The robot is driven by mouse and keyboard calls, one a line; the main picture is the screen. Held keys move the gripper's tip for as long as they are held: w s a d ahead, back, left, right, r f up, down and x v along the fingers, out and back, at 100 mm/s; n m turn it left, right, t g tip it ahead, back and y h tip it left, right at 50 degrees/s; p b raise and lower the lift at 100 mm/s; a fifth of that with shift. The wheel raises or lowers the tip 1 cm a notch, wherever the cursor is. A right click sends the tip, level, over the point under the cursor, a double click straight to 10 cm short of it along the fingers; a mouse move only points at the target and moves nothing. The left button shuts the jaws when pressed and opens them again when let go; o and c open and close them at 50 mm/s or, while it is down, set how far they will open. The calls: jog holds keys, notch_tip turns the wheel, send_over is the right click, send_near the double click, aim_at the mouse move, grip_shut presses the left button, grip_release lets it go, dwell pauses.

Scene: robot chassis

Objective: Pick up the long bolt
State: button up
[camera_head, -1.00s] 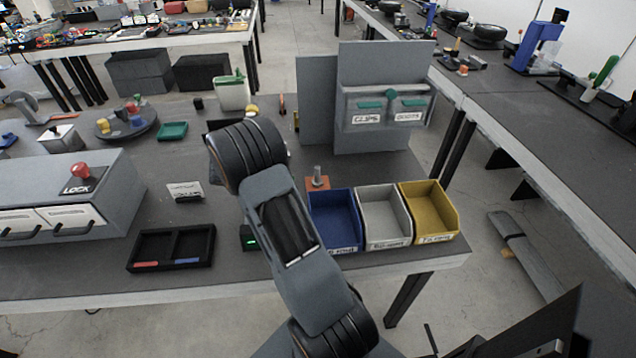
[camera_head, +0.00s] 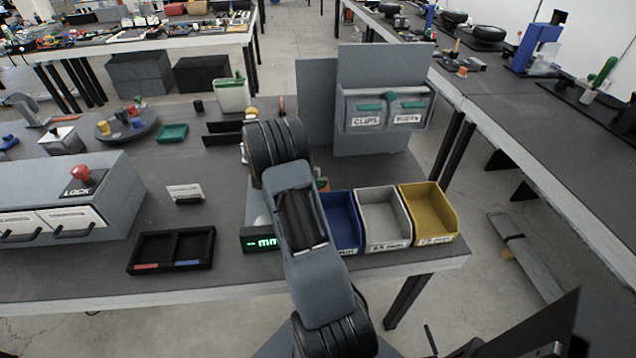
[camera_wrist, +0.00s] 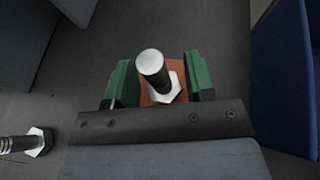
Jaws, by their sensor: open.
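A metal bolt (camera_wrist: 151,64) with a round shank and a hex head at its base stands on an orange block (camera_wrist: 147,97) in the wrist view. My gripper (camera_wrist: 160,80) is open, with one green finger on each side of this bolt. Small gaps show between the fingers and the bolt. A second metal bolt (camera_wrist: 37,143) shows at the left edge, partly cut off; I cannot tell which bolt is longer. In the head view my arm hides the bolts and most of the gripper.
Blue (camera_head: 344,249), grey (camera_head: 387,246) and yellow (camera_head: 436,239) bins stand in a row to the right of my arm. A device with a lit "mm" display (camera_head: 262,243) is just left of my arm.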

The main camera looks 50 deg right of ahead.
jog(key=shift+s+d, duration=0.1)
jog(key=shift+d, duration=0.05)
grip_shut()
dwell(0.4)
